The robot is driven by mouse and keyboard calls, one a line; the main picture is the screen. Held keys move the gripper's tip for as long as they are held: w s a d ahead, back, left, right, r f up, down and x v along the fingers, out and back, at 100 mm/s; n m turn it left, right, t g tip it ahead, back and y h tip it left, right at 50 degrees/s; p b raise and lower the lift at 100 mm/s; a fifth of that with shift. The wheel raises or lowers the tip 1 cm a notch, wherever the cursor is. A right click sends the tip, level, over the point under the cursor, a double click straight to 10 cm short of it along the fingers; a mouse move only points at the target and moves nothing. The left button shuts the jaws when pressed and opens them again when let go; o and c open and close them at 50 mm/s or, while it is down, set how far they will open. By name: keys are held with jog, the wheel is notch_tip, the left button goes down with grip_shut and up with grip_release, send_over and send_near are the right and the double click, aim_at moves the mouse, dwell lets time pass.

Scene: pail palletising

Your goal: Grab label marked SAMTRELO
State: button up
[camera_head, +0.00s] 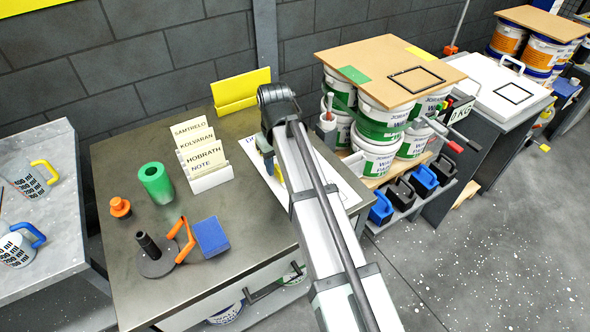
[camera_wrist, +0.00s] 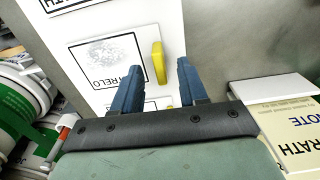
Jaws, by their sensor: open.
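In the head view, a white card marked SAMTRELO (camera_head: 192,128) stands at the back of a card holder on the dark metal table. In the wrist view, a white label ending in TRELO (camera_wrist: 98,62), with a grey speckled patch, lies on a white board (camera_wrist: 165,15); the start of its word is hidden by my left finger. A yellow handle (camera_wrist: 157,62) stands at its edge. My gripper (camera_wrist: 158,70) is open over the board, with the handle in view between its blue fingertips; contact cannot be told. It shows in the head view (camera_head: 268,163), partly hidden by my arm.
A green cylinder (camera_head: 156,183), orange tool (camera_head: 182,240) and blue block (camera_head: 210,236) occupy the table's left. Stacked pails (camera_head: 379,122) stand right.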

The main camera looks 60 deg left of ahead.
jog(key=shift+f, duration=1.45)
jog(key=shift+c, duration=0.2)
grip_shut()
